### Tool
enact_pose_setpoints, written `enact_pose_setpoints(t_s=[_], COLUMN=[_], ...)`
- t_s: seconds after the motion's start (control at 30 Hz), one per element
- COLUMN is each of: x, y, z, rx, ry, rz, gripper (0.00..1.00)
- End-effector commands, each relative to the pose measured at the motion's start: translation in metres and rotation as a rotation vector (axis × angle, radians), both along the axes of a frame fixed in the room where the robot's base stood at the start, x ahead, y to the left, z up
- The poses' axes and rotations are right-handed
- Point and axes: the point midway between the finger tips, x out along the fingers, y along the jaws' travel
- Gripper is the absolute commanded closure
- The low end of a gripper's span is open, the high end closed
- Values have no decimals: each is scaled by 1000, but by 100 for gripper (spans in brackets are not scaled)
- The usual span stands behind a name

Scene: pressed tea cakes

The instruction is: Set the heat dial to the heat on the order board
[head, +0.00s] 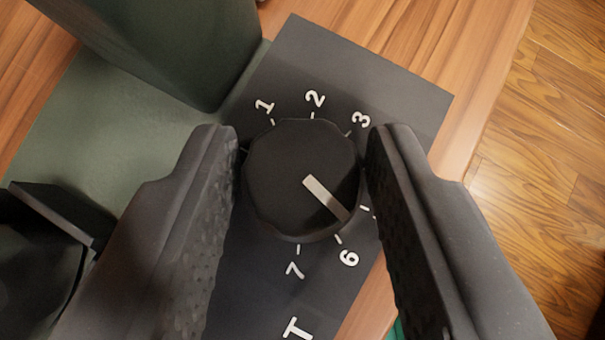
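The heat dial (285,190) is a round dark knob with a pale pointer bar, on a dark plate (400,95). The numbers 1, 2, 3, 6 and 7 show around the knob; the others are hidden behind my fingers. My gripper (303,135) is open around the dial, one finger on each side, with a thin gap showing beside each finger. The order board is not in view.
The plate lies on a wooden top (480,60), with wooden floor (540,150) beyond its right edge. A dark green block (180,40) stands at the upper left on a green surface (110,130). A black object (35,250) is at the lower left.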

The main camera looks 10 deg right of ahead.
Motion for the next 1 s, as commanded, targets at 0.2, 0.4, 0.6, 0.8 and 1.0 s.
enact_pose_setpoints(t_s=[0.2, 0.4, 0.6, 0.8, 1.0], x=[-1, -1, -2, -2, -1], y=[0, 0, -2, -3, -6], z=[-1, -2, -3, -3, -3], rx=[0, 3, 4, 6, 6], ry=[2, 2, 7, 7, 9], rz=[14, 85, 207, 349, 485], gripper=[88, 88, 88, 88, 88])
